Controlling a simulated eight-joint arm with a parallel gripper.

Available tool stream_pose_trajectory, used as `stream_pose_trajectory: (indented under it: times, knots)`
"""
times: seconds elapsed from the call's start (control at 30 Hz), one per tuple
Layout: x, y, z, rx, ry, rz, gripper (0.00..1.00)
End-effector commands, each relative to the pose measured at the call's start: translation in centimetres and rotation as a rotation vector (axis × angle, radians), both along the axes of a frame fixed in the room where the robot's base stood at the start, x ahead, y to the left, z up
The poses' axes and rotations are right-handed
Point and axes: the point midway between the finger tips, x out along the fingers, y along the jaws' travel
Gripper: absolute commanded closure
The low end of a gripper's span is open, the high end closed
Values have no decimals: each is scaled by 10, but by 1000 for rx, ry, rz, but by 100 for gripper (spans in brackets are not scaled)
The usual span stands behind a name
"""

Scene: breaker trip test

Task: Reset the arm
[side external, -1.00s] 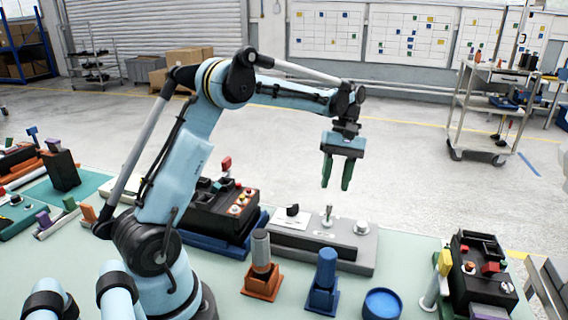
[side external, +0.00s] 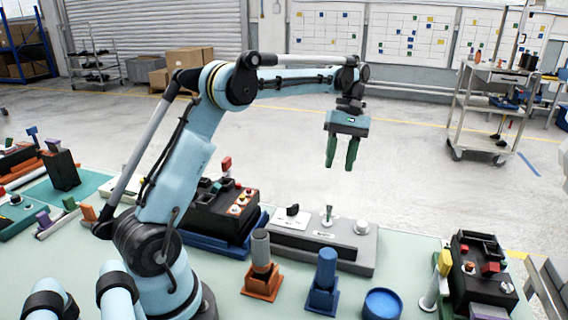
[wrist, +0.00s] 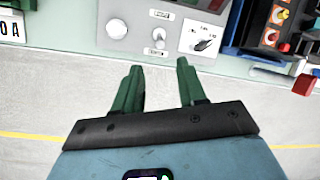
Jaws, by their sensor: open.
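My gripper (side external: 342,153) has two green fingers below a light blue body. It is open and empty, pointing down in the air above and behind the grey control panel (side external: 345,256). The panel carries a black rotary switch (side external: 292,210), a metal toggle lever (side external: 328,213) and a round white knob (side external: 361,227). In the wrist view the open fingers (wrist: 157,82) show over the floor, apart from the panel (wrist: 140,45). That view also shows the knob (wrist: 116,28), the toggle (wrist: 159,36) and the rotary switch (wrist: 204,44).
A black breaker box (side external: 215,212) on a blue base stands left of the panel. In front are an orange holder with a grey cylinder (side external: 261,250), a blue holder (side external: 325,270) and a blue round dish (side external: 382,303). Another black box (side external: 480,265) stands right. The air around my gripper is clear.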

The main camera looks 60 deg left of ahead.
Motion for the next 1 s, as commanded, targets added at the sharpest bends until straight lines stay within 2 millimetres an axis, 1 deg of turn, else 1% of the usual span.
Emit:
stream_pose_trajectory:
  times: [0.17,0.27,0.37,0.5,0.7,0.87,1.0]
  knots:
    - [-1,-1,1,1,-7,-7,59]
    - [-4,-8,6,6,-40,-41,59]
    - [-9,-18,13,18,-106,-109,59]
    - [-23,-37,23,45,-230,-240,59]
    - [-47,-62,30,93,-401,-435,59]
    - [-69,-80,28,143,-533,-596,59]
    - [-90,-94,22,192,-643,-738,59]
